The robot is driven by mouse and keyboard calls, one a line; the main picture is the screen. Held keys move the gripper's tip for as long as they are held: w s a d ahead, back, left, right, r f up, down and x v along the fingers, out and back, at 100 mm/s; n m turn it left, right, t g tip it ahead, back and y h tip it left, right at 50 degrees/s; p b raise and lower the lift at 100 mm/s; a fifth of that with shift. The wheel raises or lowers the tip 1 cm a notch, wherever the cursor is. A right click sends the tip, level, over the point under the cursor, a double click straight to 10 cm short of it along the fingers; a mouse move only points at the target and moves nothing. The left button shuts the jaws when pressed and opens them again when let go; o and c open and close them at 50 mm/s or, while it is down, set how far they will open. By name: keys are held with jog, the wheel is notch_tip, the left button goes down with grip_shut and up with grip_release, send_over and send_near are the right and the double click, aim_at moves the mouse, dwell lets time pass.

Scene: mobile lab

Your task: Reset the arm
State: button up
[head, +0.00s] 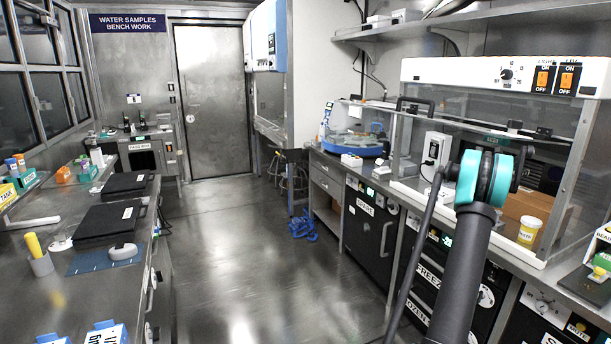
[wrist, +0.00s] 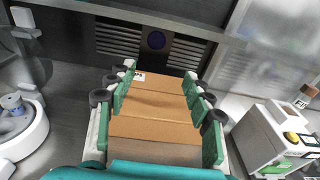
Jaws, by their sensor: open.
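My arm (head: 482,185), dark grey with a teal joint, rises at the right of the head view in front of a clear-fronted bench cabinet (head: 497,75). In the head view I cannot make out my gripper's fingers. In the wrist view my gripper (wrist: 160,82) is open, with its green-padded fingers apart. A brown cardboard box (wrist: 155,128) shows between the two rows of fingers. I cannot tell whether the fingers touch it. In the head view a brown box (head: 530,207) is partly visible inside the cabinet, behind my arm.
A yellow-labelled tub (head: 529,232) stands near the box. A white device (wrist: 282,138) is at the right of the wrist view, and a round white device (wrist: 20,130) at the left. A shelf (head: 440,22) hangs above. The aisle floor (head: 255,260) is mostly clear.

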jog(key=s+a+f+m+y, duration=0.2)
jog(key=s+a+m, duration=0.25)
jog(key=a, duration=0.75)
jog(key=s+a+f+m+y, duration=0.2)
jog(key=s+a+m, duration=0.25)
jog(key=a, duration=0.65)
jog(key=s+a+f+m+y, duration=0.25)
jog(key=s+a, duration=0.25)
jog(key=a, duration=0.7)
jog(key=s+a+f+m+y, duration=0.3)
jog(key=s+a+f, duration=0.3)
jog(key=s+a, duration=0.5)
jog(key=s+a+f+m+g+y, duration=0.1)
jog(key=s+a+f+m+y, duration=0.2)
jog(key=s+a+f, duration=0.3)
jog(key=s+a+f+m+g+y, duration=0.1)
jog(key=s+a+f+m+y, duration=0.2)
jog(key=s+a, duration=1.3)
notch_tip(320, 180, down, 3)
jog(key=shift+s+a+r+m, duration=0.1)
jog(key=shift+s+a+m, duration=0.15)
jog(key=shift+s+m, duration=0.6)
